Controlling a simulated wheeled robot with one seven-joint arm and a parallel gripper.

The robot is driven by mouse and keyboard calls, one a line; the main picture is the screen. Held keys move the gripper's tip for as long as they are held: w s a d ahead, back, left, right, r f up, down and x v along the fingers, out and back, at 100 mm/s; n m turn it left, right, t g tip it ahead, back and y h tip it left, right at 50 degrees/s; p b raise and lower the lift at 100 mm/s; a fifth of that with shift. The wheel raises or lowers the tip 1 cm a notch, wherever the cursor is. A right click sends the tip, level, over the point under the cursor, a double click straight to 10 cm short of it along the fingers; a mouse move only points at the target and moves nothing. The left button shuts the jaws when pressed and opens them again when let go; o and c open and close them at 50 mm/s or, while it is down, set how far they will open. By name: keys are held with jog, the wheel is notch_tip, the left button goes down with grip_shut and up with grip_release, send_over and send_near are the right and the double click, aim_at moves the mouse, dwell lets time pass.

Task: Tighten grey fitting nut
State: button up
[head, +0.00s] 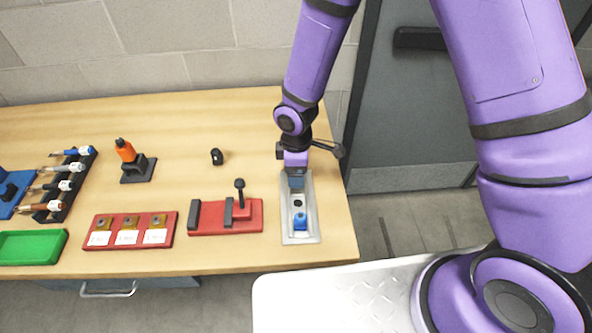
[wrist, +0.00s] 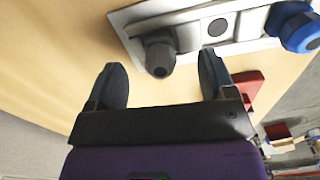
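The grey fitting nut (wrist: 160,56) sticks out from a pale metal plate (wrist: 143,13) in the wrist view. My gripper (wrist: 160,66) is open, with one dark finger on each side of the nut in the picture. I see gaps between the fingers and the nut, and I cannot tell how far the fingertips reach along it. In the head view my gripper (head: 297,183) is over the far end of the plate (head: 312,232) and hides the grey nut. A blue fitting nut (head: 301,221) is at the plate's near end; it also shows in the wrist view (wrist: 296,27).
A red block fixture (head: 255,221) with a dark lever stands left of the plate. Further left are a red tray (head: 97,243), a green tray (head: 32,246), a screwdriver rack (head: 80,188) and an orange tool (head: 125,150). The wooden table (head: 215,110) is clear at the back.

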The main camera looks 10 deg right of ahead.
jog(key=c, duration=1)
jog(key=m, duration=0.5)
jog(key=shift+m, duration=0.3)
jog(key=m, duration=0.5)
jog(key=shift+m, duration=0.3)
jog(key=m, duration=0.9)
jog(key=o, duration=0.3)
jog(key=shift+m, duration=0.8)
jog(key=o, duration=1.2)
jog(key=shift+r, duration=0.15)
